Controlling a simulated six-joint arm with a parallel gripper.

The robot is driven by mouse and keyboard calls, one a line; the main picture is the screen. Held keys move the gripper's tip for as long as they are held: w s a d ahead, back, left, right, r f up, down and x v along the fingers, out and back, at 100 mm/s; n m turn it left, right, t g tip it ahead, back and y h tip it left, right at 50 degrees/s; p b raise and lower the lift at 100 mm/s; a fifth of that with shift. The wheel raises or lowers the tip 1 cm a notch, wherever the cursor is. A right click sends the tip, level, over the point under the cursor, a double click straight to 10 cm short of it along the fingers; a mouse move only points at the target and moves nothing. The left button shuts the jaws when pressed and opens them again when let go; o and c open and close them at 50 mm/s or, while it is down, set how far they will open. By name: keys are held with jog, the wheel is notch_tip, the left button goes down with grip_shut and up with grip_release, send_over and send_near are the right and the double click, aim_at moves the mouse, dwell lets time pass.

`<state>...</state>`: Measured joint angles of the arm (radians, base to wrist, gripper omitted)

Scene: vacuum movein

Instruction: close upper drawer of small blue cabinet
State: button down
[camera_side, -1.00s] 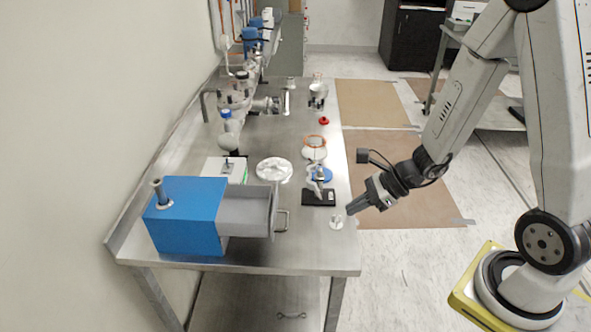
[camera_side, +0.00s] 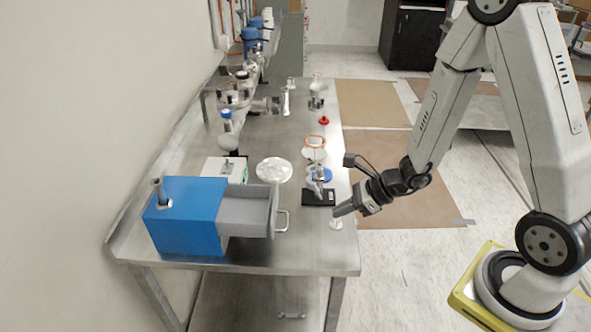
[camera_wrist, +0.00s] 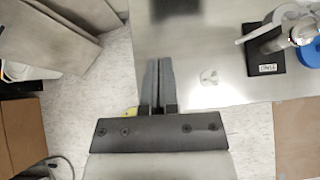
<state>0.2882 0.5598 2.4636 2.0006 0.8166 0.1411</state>
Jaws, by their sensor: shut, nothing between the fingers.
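The small blue cabinet (camera_side: 185,228) stands at the near left end of the steel table. Its grey upper drawer (camera_side: 246,213) is pulled out to the right, with a metal handle (camera_side: 282,221) on its front face. My gripper (camera_side: 337,211) is shut and empty. It is over the table's right edge, to the right of the handle and apart from it. In the wrist view my gripper (camera_wrist: 158,64) shows its two fingers together over the table edge. The cabinet's drawer cannot be made out clearly in that view.
A black stand (camera_side: 318,198) and a small white piece (camera_side: 336,224) are close to my gripper; the stand also shows in the wrist view (camera_wrist: 262,50). A foil dish (camera_side: 273,170) and a white box (camera_side: 222,170) are behind the drawer. Bare table (camera_side: 310,250) lies in front.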

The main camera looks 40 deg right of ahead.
aim_at(245, 217)
jog(key=w+a+f, duration=0.3)
jog(key=w+a, duration=0.3)
jog(key=shift+w+f, duration=0.2)
jog(key=shift+f, duration=0.05)
dwell(0.3)
jog(key=shift+a, duration=0.1)
jog(key=w+a, duration=0.9)
dwell(0.3)
jog(key=shift+w+a, duration=0.1)
dwell(0.4)
